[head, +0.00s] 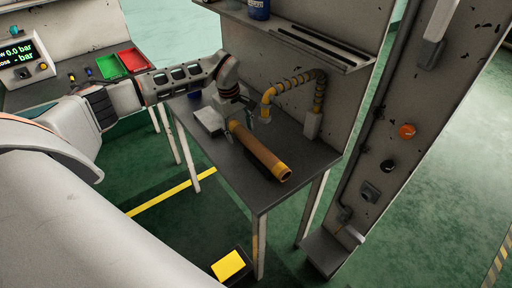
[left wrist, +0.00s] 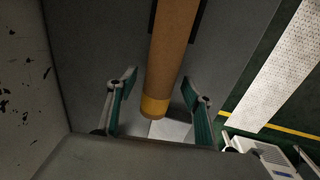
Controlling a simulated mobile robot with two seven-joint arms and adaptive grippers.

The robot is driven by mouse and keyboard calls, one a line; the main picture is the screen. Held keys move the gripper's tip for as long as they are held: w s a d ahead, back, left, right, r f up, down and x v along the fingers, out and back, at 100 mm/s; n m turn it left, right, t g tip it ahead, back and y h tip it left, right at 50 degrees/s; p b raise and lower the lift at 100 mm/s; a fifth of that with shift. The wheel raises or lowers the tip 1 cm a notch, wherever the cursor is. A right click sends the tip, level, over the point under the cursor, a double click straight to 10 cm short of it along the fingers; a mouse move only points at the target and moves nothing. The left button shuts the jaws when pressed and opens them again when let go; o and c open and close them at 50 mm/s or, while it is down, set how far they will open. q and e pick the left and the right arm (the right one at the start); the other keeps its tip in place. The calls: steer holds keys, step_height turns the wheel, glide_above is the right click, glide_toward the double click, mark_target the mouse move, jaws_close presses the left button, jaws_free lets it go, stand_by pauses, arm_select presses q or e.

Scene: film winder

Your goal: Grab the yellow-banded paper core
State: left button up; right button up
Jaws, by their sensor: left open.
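The yellow-banded paper core (head: 258,149) is a brown tube with yellow ends, lying on the dark table (head: 265,196). My left gripper (head: 250,112) is over the core's far end in the head view and hides part of that area. In the left wrist view the core (left wrist: 172,48) runs down between the two open fingers of my left gripper (left wrist: 160,88), its yellow band near them. Neither finger visibly touches it. My right gripper is not in view.
A yellow-banded curved hose (head: 290,84) rises from the table just behind the core. A grey upright panel (head: 330,62) stands behind the table. A pale block (head: 209,120) lies left of the core. A red tray (head: 132,60) and a green tray (head: 110,67) are on another table.

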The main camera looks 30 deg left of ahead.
arm_select(q)
steer(key=c, duration=1.3)
steer(key=shift+o, duration=0.2)
